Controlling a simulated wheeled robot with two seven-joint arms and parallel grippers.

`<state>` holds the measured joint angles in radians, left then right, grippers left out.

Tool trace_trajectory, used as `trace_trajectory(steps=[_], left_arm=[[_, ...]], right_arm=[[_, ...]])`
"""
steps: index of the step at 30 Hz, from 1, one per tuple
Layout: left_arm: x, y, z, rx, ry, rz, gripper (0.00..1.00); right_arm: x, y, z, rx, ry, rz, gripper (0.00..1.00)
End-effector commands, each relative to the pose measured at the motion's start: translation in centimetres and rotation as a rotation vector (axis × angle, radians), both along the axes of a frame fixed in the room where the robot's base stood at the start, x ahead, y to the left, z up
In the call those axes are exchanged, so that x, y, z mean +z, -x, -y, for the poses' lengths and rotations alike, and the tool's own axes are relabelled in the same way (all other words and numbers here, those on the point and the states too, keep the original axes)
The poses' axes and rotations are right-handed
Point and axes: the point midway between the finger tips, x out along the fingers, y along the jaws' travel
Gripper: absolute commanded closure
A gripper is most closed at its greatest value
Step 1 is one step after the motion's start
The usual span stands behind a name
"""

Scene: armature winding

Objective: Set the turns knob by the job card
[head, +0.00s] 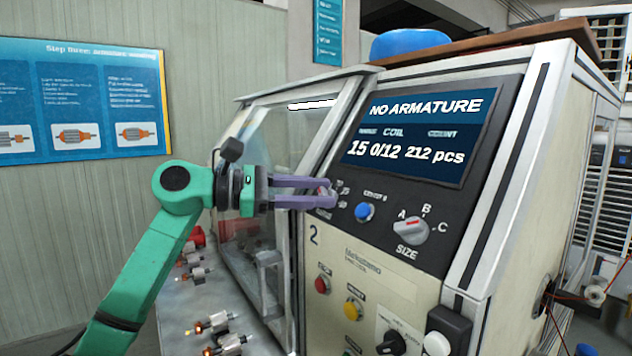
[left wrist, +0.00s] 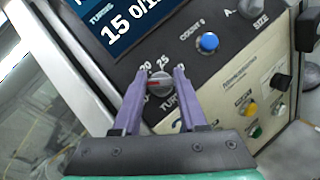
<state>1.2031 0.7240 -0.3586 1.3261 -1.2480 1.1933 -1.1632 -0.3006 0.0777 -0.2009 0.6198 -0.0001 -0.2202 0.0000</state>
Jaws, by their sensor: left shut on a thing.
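The turns knob (left wrist: 158,87) is a grey dial with a red pointer line, on the dark panel under the screen. My left gripper (left wrist: 159,77) is shut on it, with one purple finger on each side. In the wrist view the labels 20 and 25 show above the knob; the other labels are partly hidden by the fingers. In the head view my left gripper (head: 330,193) covers most of the knob. The screen (head: 415,130) reads NO ARMATURE, turns 15, coil 0/12 and 212 pcs. I cannot make out a job card. My right gripper is not in view.
A blue count button (head: 364,212) and the size knob (head: 409,230) sit right of the turns knob. Red (head: 322,285) and yellow (head: 353,309) buttons are below. A glass guard (head: 270,150) stands left, with several armatures on the ledge beneath my arm.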

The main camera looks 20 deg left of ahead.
Motion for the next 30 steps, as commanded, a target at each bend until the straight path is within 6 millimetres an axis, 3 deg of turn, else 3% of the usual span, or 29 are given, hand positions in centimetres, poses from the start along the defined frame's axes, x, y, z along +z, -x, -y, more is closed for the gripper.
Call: trace_trajectory(steps=[7, 24, 25, 27, 30], left_arm=[[0.27, -0.04, -0.03, -0.063, -0.067, 0.057, 1.0], [0.03, -0.05, -0.02, -0.083, -0.092, 0.078, 1.0], [0.03, -0.05, -0.02, -0.083, -0.092, 0.078, 0.47], [0.03, -0.05, -0.02, -0.083, -0.092, 0.078, 0.28], [0.03, -0.05, -0.02, -0.083, -0.093, 0.078, 0.28]], right_arm=[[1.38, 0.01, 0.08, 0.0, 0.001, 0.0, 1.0], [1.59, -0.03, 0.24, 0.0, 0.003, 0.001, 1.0], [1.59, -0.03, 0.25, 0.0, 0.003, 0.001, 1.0], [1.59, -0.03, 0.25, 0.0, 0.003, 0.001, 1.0], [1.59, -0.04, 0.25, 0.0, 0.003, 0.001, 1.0]])
